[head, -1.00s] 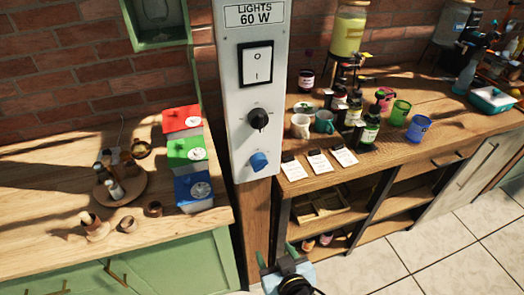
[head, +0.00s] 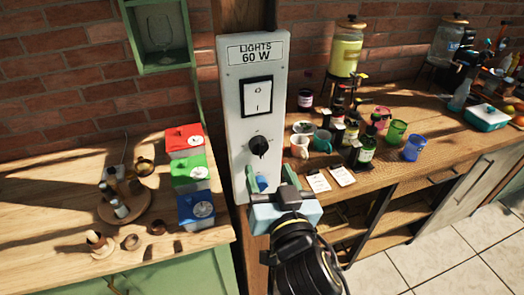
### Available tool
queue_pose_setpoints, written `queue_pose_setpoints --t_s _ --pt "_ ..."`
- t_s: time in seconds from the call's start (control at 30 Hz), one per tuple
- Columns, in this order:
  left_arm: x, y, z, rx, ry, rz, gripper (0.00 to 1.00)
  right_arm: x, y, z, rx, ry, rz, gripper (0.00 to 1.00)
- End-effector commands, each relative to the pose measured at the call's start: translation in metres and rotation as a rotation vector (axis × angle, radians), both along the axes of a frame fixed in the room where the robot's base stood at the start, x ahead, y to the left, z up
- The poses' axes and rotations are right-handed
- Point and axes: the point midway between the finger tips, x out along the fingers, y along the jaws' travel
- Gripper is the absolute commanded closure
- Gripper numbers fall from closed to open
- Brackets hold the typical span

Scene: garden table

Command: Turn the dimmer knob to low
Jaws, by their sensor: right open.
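A white control panel (head: 236,110) marked LIGHTS 60 W stands upright on a wooden post. It carries a rocker switch (head: 257,96), a black pointer knob (head: 258,146) below it, and a blue knob (head: 262,183) at the bottom. The small lettering around the knobs is too small to read, so I cannot tell which one is labelled dimmer. My right gripper (head: 265,178) is open, its green fingers on either side of the blue knob in the picture. It partly hides that knob; I cannot tell whether it touches. My left gripper is not in view.
Red, green and blue boxes (head: 195,210) stand left of the panel on the wooden counter. Mugs (head: 299,146), bottles, cards (head: 341,176) and coloured cups (head: 414,147) crowd the right counter close to my arm. A drink dispenser (head: 346,55) stands behind.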

Motion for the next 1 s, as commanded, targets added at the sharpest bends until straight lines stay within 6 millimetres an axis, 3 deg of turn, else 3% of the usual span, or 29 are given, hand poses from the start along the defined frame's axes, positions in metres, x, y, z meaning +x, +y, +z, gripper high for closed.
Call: queue_pose_setpoints --t_s 0.2,0.4,0.8,1.0 --pt "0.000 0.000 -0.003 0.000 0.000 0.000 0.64 0.037 0.009 0.000 -0.001 -0.001 -0.001 0.42" --pt "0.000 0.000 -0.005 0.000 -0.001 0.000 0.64 0.058 0.014 -0.001 -0.001 0.000 0.000 0.42" --pt "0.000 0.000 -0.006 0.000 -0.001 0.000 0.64 0.065 0.016 -0.001 0.000 0.002 -0.001 0.42" --pt "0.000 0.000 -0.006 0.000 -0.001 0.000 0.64 0.065 0.016 -0.001 0.000 0.001 -0.001 0.65"
